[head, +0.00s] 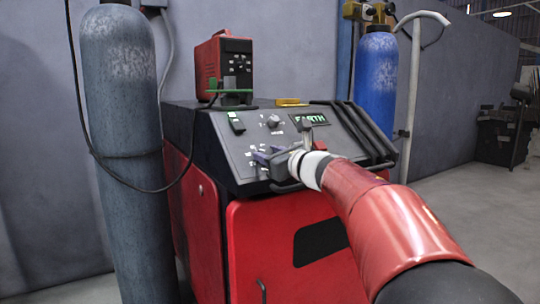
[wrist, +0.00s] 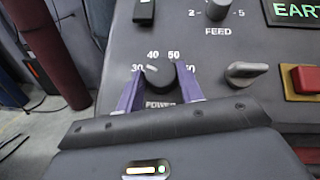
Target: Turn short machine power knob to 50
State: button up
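The machine (head: 285,235) is a red box with a dark sloped control panel. Its black POWER knob (wrist: 158,77) shows in the wrist view, with marks 30, 40, 50 and 60 around it. The knob's white line points to the upper left, between 30 and 40. In the head view my gripper (head: 264,157) is at the lower part of the panel and hides the POWER knob.
The FEED knob (wrist: 217,9) is above the POWER knob. A grey knob (wrist: 246,73) and a red button (wrist: 305,79) are to the right. A grey cylinder (head: 122,160) stands left of the machine, and a blue cylinder (head: 376,80) behind it. A small red unit (head: 222,65) sits on top.

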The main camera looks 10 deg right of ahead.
jog(key=shift+c, duration=1.1)
